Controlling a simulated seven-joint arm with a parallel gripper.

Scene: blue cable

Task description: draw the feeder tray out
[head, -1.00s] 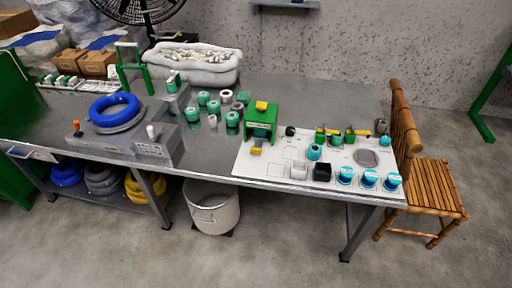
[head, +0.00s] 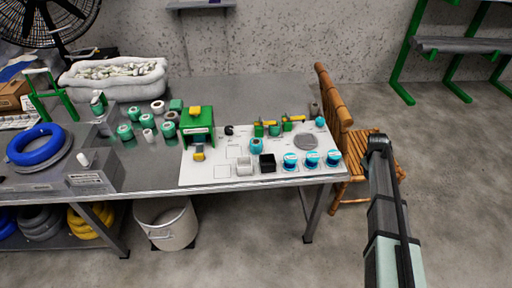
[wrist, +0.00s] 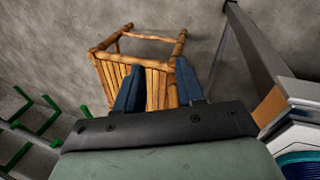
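A green feeder box (head: 198,127) stands on the left part of the white board on the table. A yellow block (head: 195,109) sits on its top. A small piece with yellow and grey (head: 198,152) shows at its front, low down; I cannot tell whether this is the feeder tray. In the wrist view my gripper (wrist: 160,72) has its two blue fingers apart with nothing between them. It points toward the bamboo chair, away from the green box. The head view shows my arm right of the table.
The white board (head: 222,173) holds several blue-topped spools (head: 311,159), a black cup (head: 267,163) and a white cup (head: 244,167). A bamboo chair (head: 342,120) stands at the table's right end. Green and white rolls (head: 125,131) stand left of the box.

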